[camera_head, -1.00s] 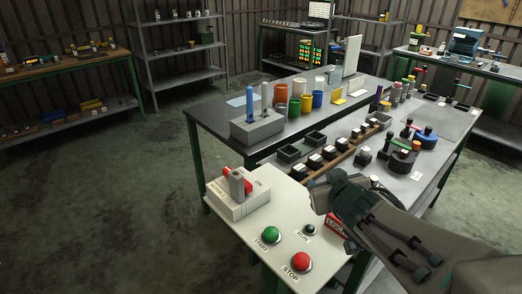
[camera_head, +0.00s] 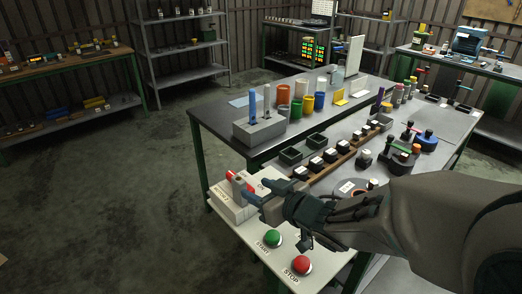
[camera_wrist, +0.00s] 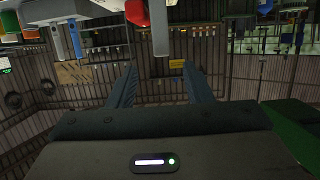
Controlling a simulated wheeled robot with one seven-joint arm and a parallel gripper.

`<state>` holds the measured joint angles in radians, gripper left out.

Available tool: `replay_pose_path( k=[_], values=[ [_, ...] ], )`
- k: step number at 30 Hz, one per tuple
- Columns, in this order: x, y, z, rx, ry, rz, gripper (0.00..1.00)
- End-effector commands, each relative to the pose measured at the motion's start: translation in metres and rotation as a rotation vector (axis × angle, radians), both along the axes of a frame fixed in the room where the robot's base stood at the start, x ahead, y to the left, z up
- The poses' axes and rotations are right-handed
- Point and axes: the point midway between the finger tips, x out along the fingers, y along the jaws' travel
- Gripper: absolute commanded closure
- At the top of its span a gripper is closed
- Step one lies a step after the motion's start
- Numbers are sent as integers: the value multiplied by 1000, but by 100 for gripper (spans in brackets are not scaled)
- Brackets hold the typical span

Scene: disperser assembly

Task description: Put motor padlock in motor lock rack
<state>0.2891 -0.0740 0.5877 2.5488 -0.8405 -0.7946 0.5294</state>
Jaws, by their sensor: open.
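A white switch box (camera_head: 232,208) stands on the pale control panel at the front. A red part (camera_head: 230,175) shows on top of it, next to a grey upright lever. I cannot tell whether this red part is the motor padlock. My gripper (camera_head: 256,190) is open at the right side of the box top, close to the lever. In the wrist view the lever (camera_wrist: 160,30) and the red part (camera_wrist: 137,12) are ahead of the open, empty fingers (camera_wrist: 160,85). I cannot make out the motor lock rack; my arm covers the panel's right edge.
A green START button (camera_head: 273,238) and a red STOP button (camera_head: 302,265) are under and beside my arm. A grey block with blue and grey upright tools (camera_head: 260,131) stands behind the box. Coloured cups (camera_head: 307,104) and wooden racks fill the workbench. The floor at left is clear.

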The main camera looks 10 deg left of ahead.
Motion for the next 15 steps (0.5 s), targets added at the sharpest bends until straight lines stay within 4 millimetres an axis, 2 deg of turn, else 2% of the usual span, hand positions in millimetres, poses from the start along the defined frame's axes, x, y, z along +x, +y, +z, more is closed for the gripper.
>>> replay_pose_path(
  k=[4,15],
  values=[
    [4,6,3,6,5,4,55],
    [13,18,-6,-8,9,-5,55]
  ],
)
